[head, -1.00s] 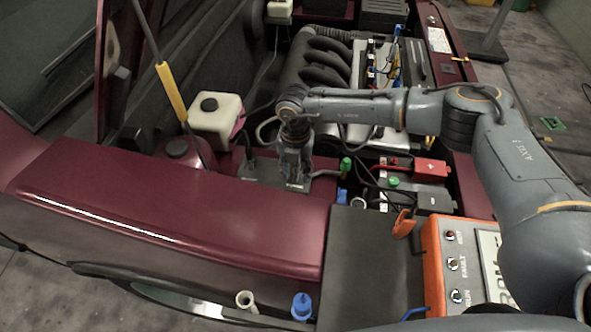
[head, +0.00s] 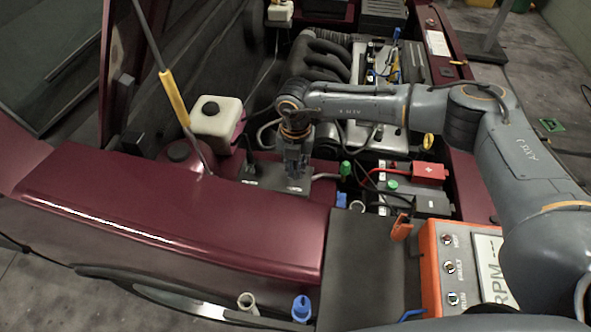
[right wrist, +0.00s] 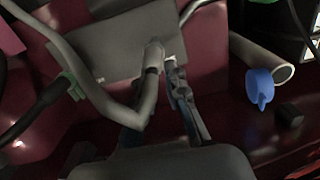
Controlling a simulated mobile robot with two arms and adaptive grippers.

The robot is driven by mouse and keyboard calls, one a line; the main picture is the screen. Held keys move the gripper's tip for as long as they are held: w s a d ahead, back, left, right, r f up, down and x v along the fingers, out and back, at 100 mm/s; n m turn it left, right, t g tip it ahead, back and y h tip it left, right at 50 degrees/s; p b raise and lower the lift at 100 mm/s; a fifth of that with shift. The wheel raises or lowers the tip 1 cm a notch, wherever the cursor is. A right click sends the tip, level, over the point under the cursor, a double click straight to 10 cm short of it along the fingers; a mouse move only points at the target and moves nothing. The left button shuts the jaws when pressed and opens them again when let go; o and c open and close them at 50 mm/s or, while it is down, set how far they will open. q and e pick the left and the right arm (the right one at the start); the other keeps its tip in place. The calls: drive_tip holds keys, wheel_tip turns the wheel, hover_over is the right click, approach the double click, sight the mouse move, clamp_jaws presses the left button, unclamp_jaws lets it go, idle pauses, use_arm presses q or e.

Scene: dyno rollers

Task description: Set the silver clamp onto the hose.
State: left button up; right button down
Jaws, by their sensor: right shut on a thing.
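My right gripper (head: 297,172) points down over the grey plate in the engine bay. In the right wrist view its fingers (right wrist: 158,100) are close together, shut on a small silver piece, the silver clamp (right wrist: 173,70), mostly hidden at the right fingertip. The grey hose (right wrist: 110,108) comes from the upper left, bends in front of the left finger and rises to an end (right wrist: 153,52) close beside the fingertips. I cannot tell whether the clamp touches or surrounds the hose. My left gripper is not in view.
A grey plate (right wrist: 112,50) lies behind the fingertips. An open tube (right wrist: 268,62) and a blue piece (right wrist: 260,90) stand to the right. A white reservoir (head: 217,120), the battery with a red cover (head: 430,172) and an orange tester (head: 428,245) surround the work area.

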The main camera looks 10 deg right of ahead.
sight(295, 175)
drive_tip(key=shift+r, duration=0.1)
drive_tip(key=c, duration=1.3)
unclamp_jaws()
drive_tip(key=shift+c, duration=0.2)
drive_tip(key=shift+r, duration=0.1)
wheel_tip(295, 175, up, 12)
drive_tip(key=shift+s+f, duration=0.1)
drive_tip(key=shift+f, duration=0.1)
